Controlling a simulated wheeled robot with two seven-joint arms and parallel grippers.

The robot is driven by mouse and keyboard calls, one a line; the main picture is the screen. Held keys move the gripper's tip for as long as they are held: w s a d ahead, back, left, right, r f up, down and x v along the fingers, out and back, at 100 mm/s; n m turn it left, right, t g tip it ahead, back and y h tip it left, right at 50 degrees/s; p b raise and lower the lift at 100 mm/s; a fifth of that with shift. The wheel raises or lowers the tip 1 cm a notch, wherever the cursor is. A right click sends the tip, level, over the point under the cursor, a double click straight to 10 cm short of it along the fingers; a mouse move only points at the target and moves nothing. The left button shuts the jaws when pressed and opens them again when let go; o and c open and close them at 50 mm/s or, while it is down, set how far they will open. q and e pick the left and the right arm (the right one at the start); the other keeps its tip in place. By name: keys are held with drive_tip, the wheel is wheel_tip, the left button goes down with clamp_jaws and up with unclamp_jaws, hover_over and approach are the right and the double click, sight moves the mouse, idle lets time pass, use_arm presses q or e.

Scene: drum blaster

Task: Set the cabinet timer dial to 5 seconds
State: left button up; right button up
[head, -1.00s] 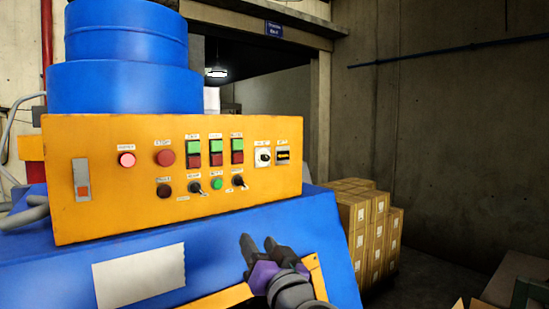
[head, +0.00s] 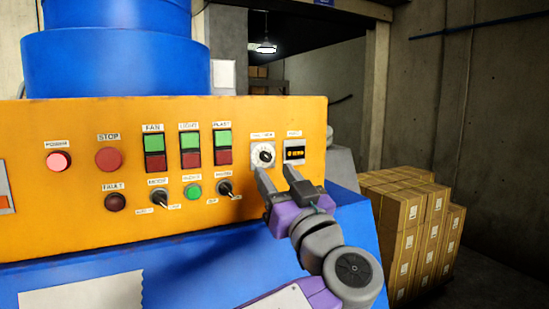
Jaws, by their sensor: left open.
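The timer dial (head: 263,155) is a black knob on a white plate near the right end of the orange control panel (head: 100,228). Its setting is too small to read. A small dark display (head: 294,153) with yellow characters sits just right of the dial; I cannot read it surely. My left gripper (head: 275,171) is open and empty, its fingers pointing up at the panel. One fingertip is just below the dial and the other just below the display. I cannot tell whether they touch the panel. My right gripper is not in view.
Left of the dial are the green and red fan (head: 155,151), light (head: 191,149) and blast (head: 223,147) buttons. Below are switches, including one (head: 226,189) near my gripper. A lit power lamp (head: 58,161) and red stop button (head: 109,159) are further left. Stacked boxes (head: 400,235) stand right.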

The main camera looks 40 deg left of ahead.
sight(267, 160)
use_arm(q)
drive_tip(key=w+a, duration=0.1)
drive_tip(key=w+a+r+p, duration=0.1)
drive_tip(key=w+a, duration=0.1)
drive_tip(key=shift+a+r, duration=0.15)
drive_tip(key=shift+a, duration=0.05)
drive_tip(key=shift+s+a, duration=0.1)
drive_tip(key=shift+s, duration=0.15)
drive_tip(key=shift+w, duration=0.2)
drive_tip(key=c, duration=0.4)
clamp_jaws()
drive_tip(key=shift+s+m, duration=0.1)
drive_tip(key=shift+m, duration=0.2)
